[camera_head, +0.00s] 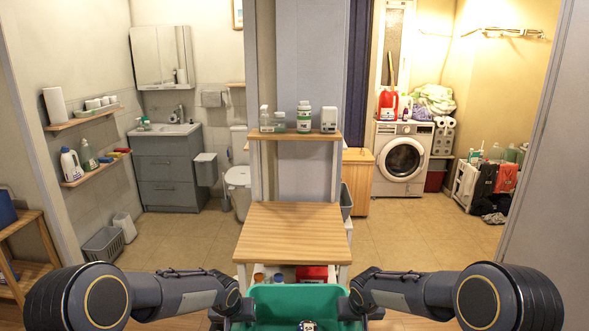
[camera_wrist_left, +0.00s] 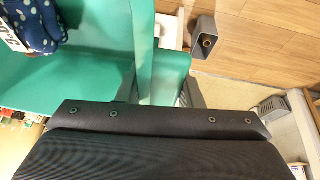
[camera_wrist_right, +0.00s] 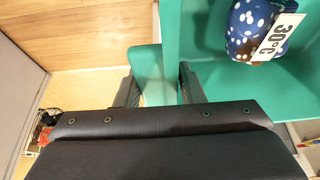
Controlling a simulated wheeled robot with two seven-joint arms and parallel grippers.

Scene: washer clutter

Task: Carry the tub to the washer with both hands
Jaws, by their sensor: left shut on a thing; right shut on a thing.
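The green tub (camera_head: 275,295) is at the bottom middle of the head view, close to my body. A blue cloth with white dots and a 30°C tag (camera_wrist_right: 243,25) lies in it. My left gripper (camera_wrist_left: 160,90) is shut on the tub's left rim, and my right gripper (camera_wrist_right: 157,90) is shut on its right rim. In the head view both hands are partly hidden at the picture's bottom. The white washer (camera_head: 402,158) stands far off at the back right, with its round door seemingly closed.
A wooden table (camera_head: 292,232) and a pillar with a shelf (camera_head: 294,136) stand straight ahead. A wooden cabinet (camera_head: 357,180) is left of the washer. A rack with clothes (camera_head: 487,180) stands to its right. Tiled floor (camera_head: 420,240) is open before the washer; a wall edge (camera_head: 545,150) is on the right.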

